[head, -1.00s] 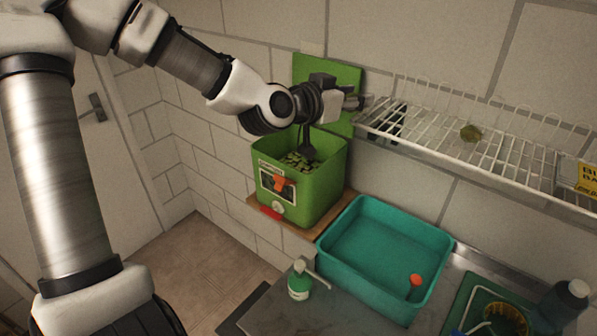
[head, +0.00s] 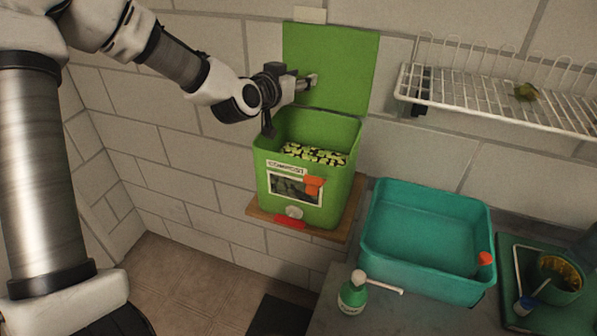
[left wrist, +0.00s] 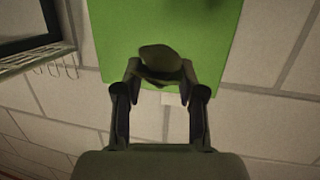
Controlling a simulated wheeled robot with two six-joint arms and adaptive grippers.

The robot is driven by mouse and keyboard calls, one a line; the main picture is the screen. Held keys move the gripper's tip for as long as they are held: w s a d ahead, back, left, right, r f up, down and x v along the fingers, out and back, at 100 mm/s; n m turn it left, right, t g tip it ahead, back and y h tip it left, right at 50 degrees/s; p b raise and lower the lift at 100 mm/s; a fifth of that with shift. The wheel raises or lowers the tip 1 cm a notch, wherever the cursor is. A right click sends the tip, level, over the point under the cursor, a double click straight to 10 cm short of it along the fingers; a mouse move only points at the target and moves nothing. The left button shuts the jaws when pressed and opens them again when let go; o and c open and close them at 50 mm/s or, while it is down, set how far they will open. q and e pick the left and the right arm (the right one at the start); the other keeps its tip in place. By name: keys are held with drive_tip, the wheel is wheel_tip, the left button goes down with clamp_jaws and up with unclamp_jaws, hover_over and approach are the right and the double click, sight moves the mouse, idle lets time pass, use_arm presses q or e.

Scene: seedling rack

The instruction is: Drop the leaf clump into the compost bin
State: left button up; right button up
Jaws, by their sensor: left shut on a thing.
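The compost bin (head: 340,206) is a green box with its lid (head: 340,65) raised against the wall; dark and pale green scraps lie inside. My left gripper (head: 308,82) is above the bin's back part, in front of the lid. In the left wrist view my left gripper (left wrist: 160,78) is shut on a dark olive lump, which looks like a leaf clump (left wrist: 160,60), with the green lid behind it. The held clump is hard to make out in the head view. Another olive clump (head: 525,91) lies on the wire rack. My right gripper is not in view.
The white wire rack (head: 470,98) is on the wall to the right. The bin sits on a wooden board (head: 262,211).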

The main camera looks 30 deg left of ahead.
use_arm(q)
drive_tip(key=shift+w+d+f+b, duration=0.2)
drive_tip(key=shift+d+f+b, duration=0.35)
drive_tip(key=shift+d+f, duration=0.25)
drive_tip(key=f+b, duration=0.3)
drive_tip(key=f, duration=0.1)
drive_tip(key=shift+a+f, duration=0.15)
drive_tip(key=shift+a, duration=0.05)
drive_tip(key=o, duration=0.8)
drive_tip(key=shift+s+a, duration=0.1)
drive_tip(key=shift+s, duration=0.1)
drive_tip(key=shift+a, duration=0.1)
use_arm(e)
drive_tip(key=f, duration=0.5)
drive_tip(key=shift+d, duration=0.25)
use_arm(q)
drive_tip(key=s, duration=0.2)
drive_tip(key=s+r, duration=0.1)
drive_tip(key=s, duration=0.4)
drive_tip(key=shift+d+r, duration=0.15)
drive_tip(key=shift+d, duration=0.05)
